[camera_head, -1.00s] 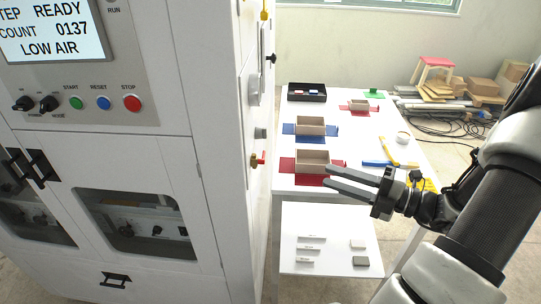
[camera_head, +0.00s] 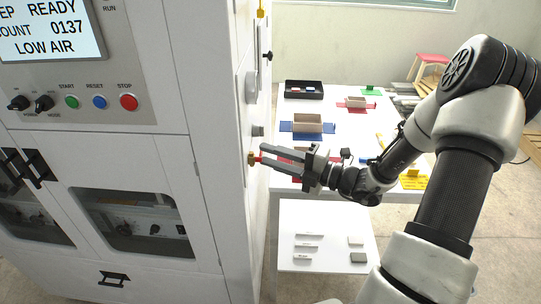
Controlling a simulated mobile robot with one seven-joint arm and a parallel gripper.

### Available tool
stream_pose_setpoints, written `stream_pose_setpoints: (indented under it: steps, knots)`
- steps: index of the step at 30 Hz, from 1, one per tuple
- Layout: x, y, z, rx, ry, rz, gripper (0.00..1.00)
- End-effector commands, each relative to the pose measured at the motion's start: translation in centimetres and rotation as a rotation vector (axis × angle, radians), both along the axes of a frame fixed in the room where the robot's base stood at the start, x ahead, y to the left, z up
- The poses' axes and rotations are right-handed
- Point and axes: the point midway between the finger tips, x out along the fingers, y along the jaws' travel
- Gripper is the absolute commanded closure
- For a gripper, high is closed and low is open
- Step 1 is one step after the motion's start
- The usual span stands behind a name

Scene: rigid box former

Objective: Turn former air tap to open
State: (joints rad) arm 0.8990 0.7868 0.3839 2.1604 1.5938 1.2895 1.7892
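The air tap (camera_head: 252,158) is a small brass fitting with a red handle on the right side wall of the white machine (camera_head: 228,205). Only a little of the red handle shows beside the fingertips. My gripper (camera_head: 263,155) points left at the tap, with its two grey fingers apart and their tips at the handle. I cannot tell whether the fingers touch the handle or whether it lies fully between them. The machine's display (camera_head: 50,30) reads READY, COUNT 0137 and LOW AIR.
A white table (camera_head: 350,150) stands right of the machine, with box trays on blue (camera_head: 290,127) and red mats and a black tray (camera_head: 304,90). A lower shelf (camera_head: 325,225) holds small blocks. A grey knob (camera_head: 257,131) sits just above the tap.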

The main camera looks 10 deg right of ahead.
Motion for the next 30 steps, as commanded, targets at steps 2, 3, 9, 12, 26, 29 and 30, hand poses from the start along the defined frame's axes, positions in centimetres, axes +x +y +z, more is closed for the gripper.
stream_pose_setpoints:
  steps: [2,3,9,12,26,29,30]
  knots:
    - [0.21,0.27,-0.02,-0.001,0.001,0.001,0.73]
    - [0.26,0.32,-0.01,-0.001,0.000,0.000,0.73]
    - [0.29,0.33,0.00,-0.001,-0.001,0.000,0.73]
    - [0.29,0.32,0.01,-0.001,-0.001,0.000,0.84]
    - [0.27,0.30,0.03,-0.009,-0.028,0.000,1.00]
    - [0.26,0.29,0.09,-0.020,-0.065,0.000,1.00]
    - [0.28,0.29,0.11,-0.027,-0.084,0.000,1.00]
